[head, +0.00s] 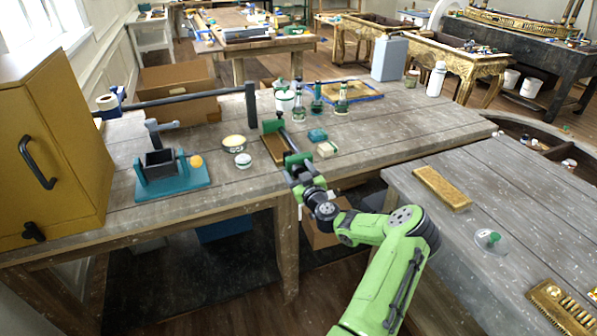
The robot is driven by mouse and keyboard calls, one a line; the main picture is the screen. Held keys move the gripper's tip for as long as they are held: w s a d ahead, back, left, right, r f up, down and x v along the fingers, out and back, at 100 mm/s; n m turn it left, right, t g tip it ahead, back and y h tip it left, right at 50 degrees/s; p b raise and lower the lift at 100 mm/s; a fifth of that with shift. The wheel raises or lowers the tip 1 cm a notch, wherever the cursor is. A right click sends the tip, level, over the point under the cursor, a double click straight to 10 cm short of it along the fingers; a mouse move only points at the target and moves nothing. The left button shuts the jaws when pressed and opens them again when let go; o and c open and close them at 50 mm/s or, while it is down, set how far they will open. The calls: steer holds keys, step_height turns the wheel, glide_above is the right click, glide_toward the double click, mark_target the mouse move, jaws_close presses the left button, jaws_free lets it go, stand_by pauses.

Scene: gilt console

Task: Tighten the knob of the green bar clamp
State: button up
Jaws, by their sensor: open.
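The green bar clamp (272,126) lies on the wooden workbench, over a brown wooden board (271,148). One green jaw is at the far end, a dark bar runs toward me, and a green part shows at the near end. My gripper (298,171) is at that near end, by the bench's front edge. It is open, but the fingers are small and partly blend with the clamp. The clamp's knob is not clearly visible, and I cannot tell whether my fingers touch it or are around it.
A teal fixture with a dark box (160,163) and a yellow cabinet (50,150) stand left. A grey bench (500,195) is right.

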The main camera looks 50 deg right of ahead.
steer(key=shift+c, duration=0.3)
steer(key=c, duration=1)
